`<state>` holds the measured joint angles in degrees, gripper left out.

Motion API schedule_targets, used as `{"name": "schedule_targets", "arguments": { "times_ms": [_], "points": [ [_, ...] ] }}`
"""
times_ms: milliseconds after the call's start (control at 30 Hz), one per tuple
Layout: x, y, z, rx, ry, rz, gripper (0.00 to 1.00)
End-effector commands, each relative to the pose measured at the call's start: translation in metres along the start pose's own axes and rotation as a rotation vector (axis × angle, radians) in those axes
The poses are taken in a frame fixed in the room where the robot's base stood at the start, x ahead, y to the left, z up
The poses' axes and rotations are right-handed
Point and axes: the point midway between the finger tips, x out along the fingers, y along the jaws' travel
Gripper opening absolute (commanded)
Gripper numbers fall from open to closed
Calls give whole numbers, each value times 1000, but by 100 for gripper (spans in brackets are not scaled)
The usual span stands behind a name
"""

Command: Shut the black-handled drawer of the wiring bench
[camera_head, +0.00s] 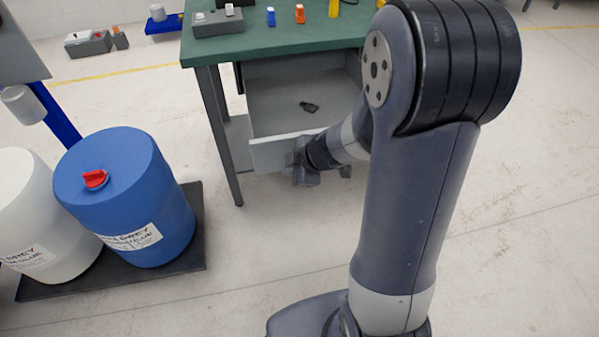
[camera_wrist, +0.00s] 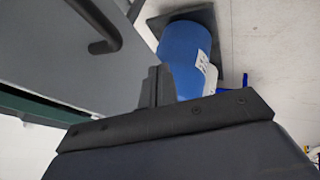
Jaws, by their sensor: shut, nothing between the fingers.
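The drawer (camera_head: 268,152) of the green-topped wiring bench (camera_head: 270,45) stands pulled open toward me. Its inside shows, with a small dark object (camera_head: 309,106) lying on its floor. My gripper (camera_head: 303,166) is at the drawer's front panel, on its outer side; I cannot tell whether it touches. In the wrist view the grey front panel (camera_wrist: 40,45) fills the upper left, with the black handle (camera_wrist: 100,25) on it. My gripper's fingers (camera_wrist: 158,85) are shut together and empty, to the right of and apart from the handle. In the head view my arm and gripper hide the handle.
A blue drum (camera_head: 125,200) with a red cap and a white drum (camera_head: 38,220) stand on a dark tray (camera_head: 195,262) at the left. Small items and a grey box (camera_head: 217,22) lie on the bench top. The floor between tray and bench is clear.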

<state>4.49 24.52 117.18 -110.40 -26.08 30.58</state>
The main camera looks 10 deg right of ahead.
Motion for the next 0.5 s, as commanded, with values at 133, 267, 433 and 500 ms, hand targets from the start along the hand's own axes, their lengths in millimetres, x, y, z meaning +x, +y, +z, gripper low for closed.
{"name": "schedule_targets", "arguments": {
  "times_ms": [133, 267, 433, 500],
  "points": [
    [6, 20, -1, 0, 0, 3, 0],
    [10, 27, -1, 1, 0, 3, 0],
    [11, 29, -1, 1, 0, 3, 0],
    [11, 29, -1, 1, 0, 3, 0]
  ]
}}
